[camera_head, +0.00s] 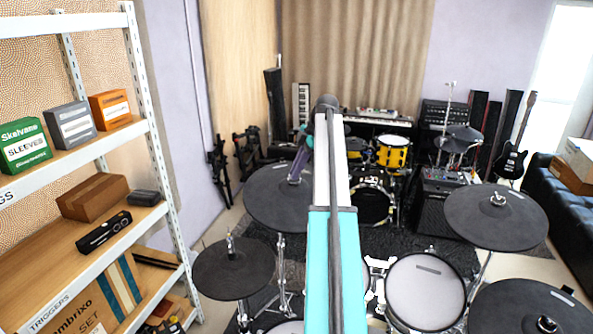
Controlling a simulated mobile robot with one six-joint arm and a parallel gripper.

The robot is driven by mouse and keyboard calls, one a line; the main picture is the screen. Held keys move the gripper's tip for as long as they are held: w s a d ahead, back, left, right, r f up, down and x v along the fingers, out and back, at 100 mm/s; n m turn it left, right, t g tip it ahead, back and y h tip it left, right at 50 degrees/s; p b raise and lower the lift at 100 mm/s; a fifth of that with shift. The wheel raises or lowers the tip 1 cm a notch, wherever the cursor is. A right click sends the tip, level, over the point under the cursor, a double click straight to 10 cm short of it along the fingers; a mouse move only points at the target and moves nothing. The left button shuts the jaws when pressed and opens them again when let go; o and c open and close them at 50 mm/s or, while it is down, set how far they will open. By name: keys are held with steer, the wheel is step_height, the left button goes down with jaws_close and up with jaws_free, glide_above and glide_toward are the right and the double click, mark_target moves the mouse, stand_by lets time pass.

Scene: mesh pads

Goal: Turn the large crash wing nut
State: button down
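A large black cymbal pad (268,205) is left of centre, partly hidden by my white and teal arm. The far end of my arm bends down behind the upright link, and my gripper (294,179) appears as a small dark purplish shape over this pad's centre. Its fingers are too small to make out, and any wing nut there is hidden. I cannot tell whether it touches. Another large black pad (460,222) on the right has a pale wing nut (498,200) on top, clear of my arm. The picture does not show which pad is the large crash.
A white-headed drum (424,292) is below centre right. A shelf rack (150,110) with boxes fills the left side. A yellow drum (393,151) and keyboards stand behind.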

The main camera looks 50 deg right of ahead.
steer(key=shift+s+f+m+b, duration=0.1)
steer(key=shift+m+b, duration=0.4)
steer(key=m+b, duration=0.1)
steer(key=m+t+h+b, duration=0.1)
steer(key=m, duration=0.1)
steer(key=shift+s+a+f+m+b, duration=0.1)
steer(key=shift+a+f+m+b, duration=0.1)
steer(key=shift+m+b, duration=0.15)
steer(key=m+h+b, duration=0.1)
steer(key=m, duration=0.1)
steer(key=m+t+b, duration=0.1)
steer(key=m, duration=0.2)
steer(key=shift+a+r+h, duration=0.15)
steer(key=shift+a+h, duration=0.05)
steer(key=shift+h, duration=0.2)
steer(key=m+h+b, duration=0.1)
steer(key=m+h, duration=0.1)
steer(key=m, duration=0.3)
steer(key=shift+a+r+m+g+h+b, duration=0.15)
steer(key=shift+m+h, duration=0.3)
steer(key=shift+m, duration=0.9)
steer(key=shift+m+g+h+b, duration=0.25)
steer(key=shift+m+h, duration=0.2)
steer(key=shift+m, duration=0.85)
steer(key=c, duration=1.9)
jaws_free()
